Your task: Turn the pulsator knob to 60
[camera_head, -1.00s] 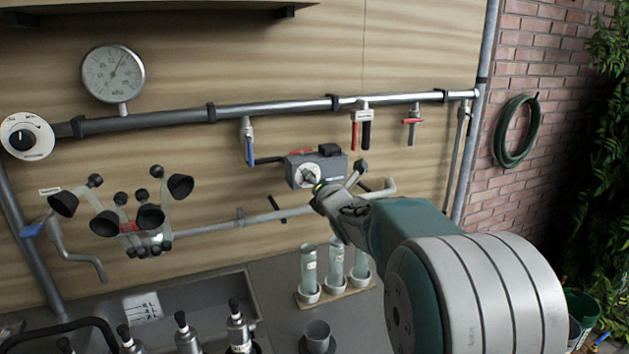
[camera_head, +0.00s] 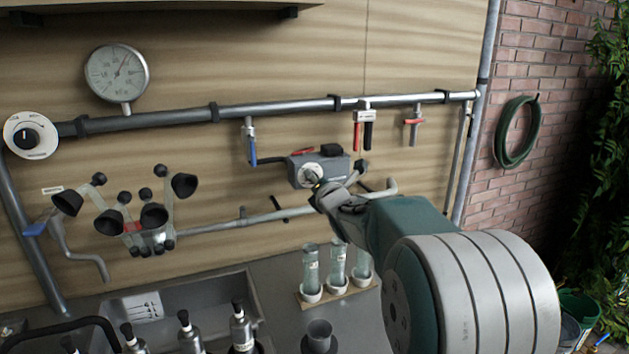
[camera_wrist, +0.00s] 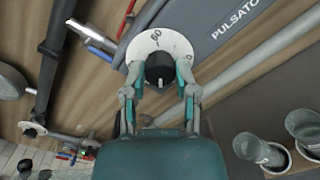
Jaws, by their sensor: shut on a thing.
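The pulsator is a grey box (camera_head: 338,167) on the wall pipework, with a white round dial (camera_head: 306,174) on its front. In the wrist view the dial (camera_wrist: 148,45) shows "60" near its top and "0" at its right. The black pulsator knob (camera_wrist: 160,68) sits in the dial's middle, with a pale mark low on its face. My gripper (camera_wrist: 158,76) is shut on the knob, one finger on each side. In the head view my gripper (camera_head: 322,190) reaches the dial from the lower right and hides part of it.
A second dial (camera_head: 30,136) and a pressure gauge (camera_head: 117,73) are at the left. A blue-handled valve (camera_head: 251,145) and red-handled valve (camera_head: 413,121) hang from the upper pipe. Glass tubes (camera_head: 310,265) stand below my gripper. A milking claw (camera_head: 150,217) hangs left.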

